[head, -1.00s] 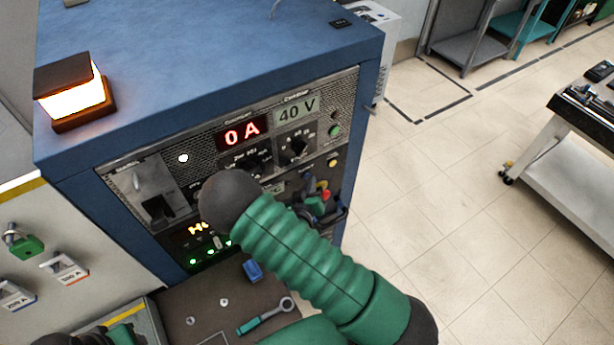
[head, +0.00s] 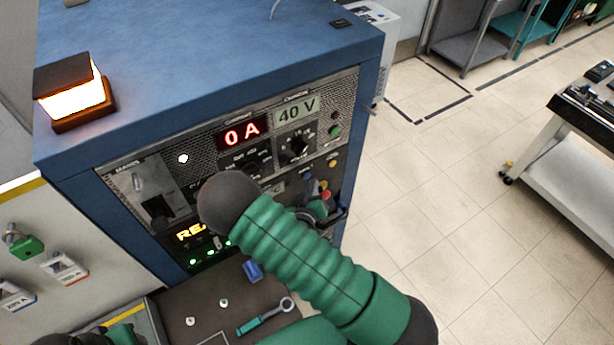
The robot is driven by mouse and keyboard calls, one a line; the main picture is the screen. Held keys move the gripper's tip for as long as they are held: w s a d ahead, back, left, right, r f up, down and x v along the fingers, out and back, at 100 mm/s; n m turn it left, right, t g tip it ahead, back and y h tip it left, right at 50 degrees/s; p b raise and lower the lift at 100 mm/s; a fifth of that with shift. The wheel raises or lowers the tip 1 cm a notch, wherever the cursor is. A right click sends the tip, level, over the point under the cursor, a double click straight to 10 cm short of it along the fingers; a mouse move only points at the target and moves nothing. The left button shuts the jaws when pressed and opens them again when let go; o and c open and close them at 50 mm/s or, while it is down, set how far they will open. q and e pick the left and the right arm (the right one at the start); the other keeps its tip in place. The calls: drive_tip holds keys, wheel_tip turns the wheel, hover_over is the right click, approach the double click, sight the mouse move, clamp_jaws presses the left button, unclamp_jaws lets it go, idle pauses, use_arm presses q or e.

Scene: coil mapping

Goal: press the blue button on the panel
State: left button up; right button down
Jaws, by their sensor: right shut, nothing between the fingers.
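The control panel (head: 215,150) is on the front of a blue cabinet (head: 200,75). A small blue button (head: 309,185) appears on its right part, beside a red one (head: 326,196). My right gripper (head: 338,213) is shut and empty, close to the panel just below these buttons. It is small and partly hidden behind my green right arm, so I cannot tell whether it touches the panel. Part of my left arm shows at the bottom left edge; its gripper is not in view.
A red display (head: 242,132) reads 0 A and another (head: 297,110) reads 40 V. An amber display (head: 190,232) reads "REA", the rest hidden by my arm. A lit lamp (head: 80,120) stands on the cabinet. A wrench (head: 266,317) lies on the ledge below.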

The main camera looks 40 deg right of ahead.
drive_tip(key=s, duration=0.5)
drive_tip(key=shift+a, duration=0.3)
idle(0.8)
drive_tip(key=a+f+g+y+b, duration=0.25)
drive_tip(key=a+y+b, duration=0.2)
drive_tip(key=a, duration=0.35)
drive_tip(key=a+f+g+y+b, duration=0.2)
drive_tip(key=a+f+y+b, duration=0.1)
drive_tip(key=a+y, duration=0.4)
drive_tip(key=s+a+r+n+g+b, duration=0.2)
drive_tip(key=s+r+n, duration=0.2)
drive_tip(key=s, duration=0.4)
drive_tip(key=shift+r, duration=0.25)
